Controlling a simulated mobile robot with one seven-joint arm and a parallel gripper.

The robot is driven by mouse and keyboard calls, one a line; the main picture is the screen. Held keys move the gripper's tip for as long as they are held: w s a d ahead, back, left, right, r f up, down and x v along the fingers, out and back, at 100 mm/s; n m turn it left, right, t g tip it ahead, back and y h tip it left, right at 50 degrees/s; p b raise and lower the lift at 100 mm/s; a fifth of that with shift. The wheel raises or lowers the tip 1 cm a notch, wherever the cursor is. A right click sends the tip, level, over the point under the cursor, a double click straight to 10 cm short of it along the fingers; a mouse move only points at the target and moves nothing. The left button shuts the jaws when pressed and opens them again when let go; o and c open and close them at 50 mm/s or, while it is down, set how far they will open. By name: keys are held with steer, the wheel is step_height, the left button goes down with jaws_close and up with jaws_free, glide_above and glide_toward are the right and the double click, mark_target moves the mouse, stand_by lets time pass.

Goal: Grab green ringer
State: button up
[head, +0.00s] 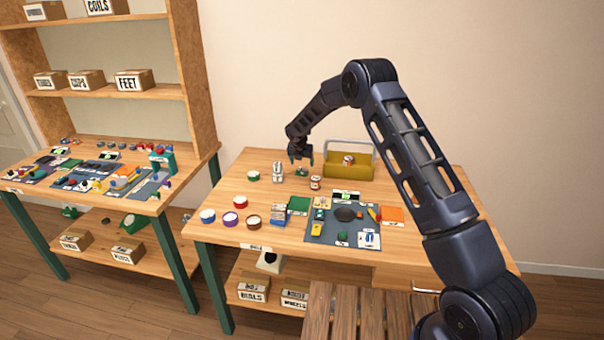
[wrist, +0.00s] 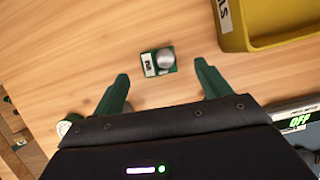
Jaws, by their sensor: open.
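The green ringer (wrist: 158,61) shows in the wrist view as a small green base with a round silver dome and a white label on its left side. It lies on the bare wooden tabletop, ahead of my gripper (wrist: 161,69) and between the lines of its two green fingers. The fingers are spread apart with nothing between them. In the head view my gripper (head: 300,166) hangs low over the back of the right-hand table. I cannot make out the ringer there; the gripper may hide it.
A yellow toolbox (head: 348,171) stands close to the right of my gripper; its corner shows in the wrist view (wrist: 235,40). A green-topped jar (head: 253,176) and a pale upright item (head: 277,171) stand to the left, a small jar (head: 315,183) in front. A dark mat (head: 320,229) with parts lies nearer.

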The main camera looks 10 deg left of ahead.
mark_target(302, 169)
steer(key=shift+s+a+x, duration=0.1)
steer(key=shift+x, duration=1.3)
steer(key=shift+s+a+x, duration=0.15)
steer(key=shift+x, duration=1.25)
steer(key=c, duration=1.2)
